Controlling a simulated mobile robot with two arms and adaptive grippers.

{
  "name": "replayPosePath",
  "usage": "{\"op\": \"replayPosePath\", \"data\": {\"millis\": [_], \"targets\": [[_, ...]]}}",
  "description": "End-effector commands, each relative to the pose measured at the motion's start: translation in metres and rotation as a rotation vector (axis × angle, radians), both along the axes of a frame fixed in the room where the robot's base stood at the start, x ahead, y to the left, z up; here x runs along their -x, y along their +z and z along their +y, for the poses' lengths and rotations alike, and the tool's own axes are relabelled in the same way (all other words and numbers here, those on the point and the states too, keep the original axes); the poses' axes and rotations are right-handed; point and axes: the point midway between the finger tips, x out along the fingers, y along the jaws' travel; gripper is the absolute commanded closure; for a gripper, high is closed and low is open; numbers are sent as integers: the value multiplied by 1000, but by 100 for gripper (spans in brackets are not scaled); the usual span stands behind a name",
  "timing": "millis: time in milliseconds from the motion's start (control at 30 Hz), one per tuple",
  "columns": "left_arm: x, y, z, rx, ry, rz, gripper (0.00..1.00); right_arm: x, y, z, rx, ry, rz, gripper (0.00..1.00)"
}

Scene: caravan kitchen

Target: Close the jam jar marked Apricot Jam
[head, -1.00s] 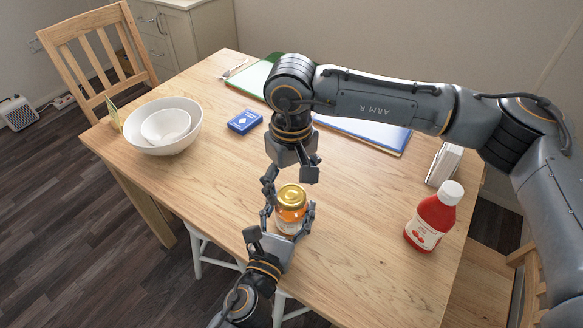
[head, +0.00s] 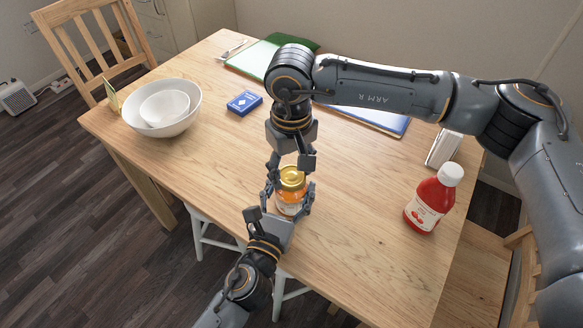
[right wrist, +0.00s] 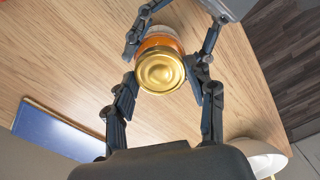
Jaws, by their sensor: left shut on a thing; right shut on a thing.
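The jam jar (head: 288,198) holds orange jam and has a pale label, too small to read here. It is near the table's front edge. Its gold lid (head: 292,177) sits over the mouth; I cannot tell how tight it is. In the right wrist view the lid (right wrist: 160,69) faces the camera, with the orange glass (right wrist: 162,40) behind it. My left gripper (head: 289,194) reaches in from below and is shut around the jar's body. My right gripper (head: 291,171) points down from above, its fingers shut on the lid's sides.
A red ketchup-like bottle (head: 430,205) stands to the right. White nested bowls (head: 185,118) and a blue card box (head: 244,103) are to the left. A blue folder (head: 385,122) and a green one (head: 250,62) lie behind. Table between jar and bottle is clear.

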Motion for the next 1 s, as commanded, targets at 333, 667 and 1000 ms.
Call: {"op": "replayPosePath", "data": {"millis": [333, 667, 1000], "targets": [[0, 0, 0, 0, 0, 0, 100, 0, -1, 0, 0, -581, 1, 83], [0, 0, 0, 0, 0, 0, 100, 0, -1, 0, 1, -1223, 1, 83], [0, 0, 0, -1, -1, 0, 100, 0, -2, 0, 0, -1885, 2, 83]]}}
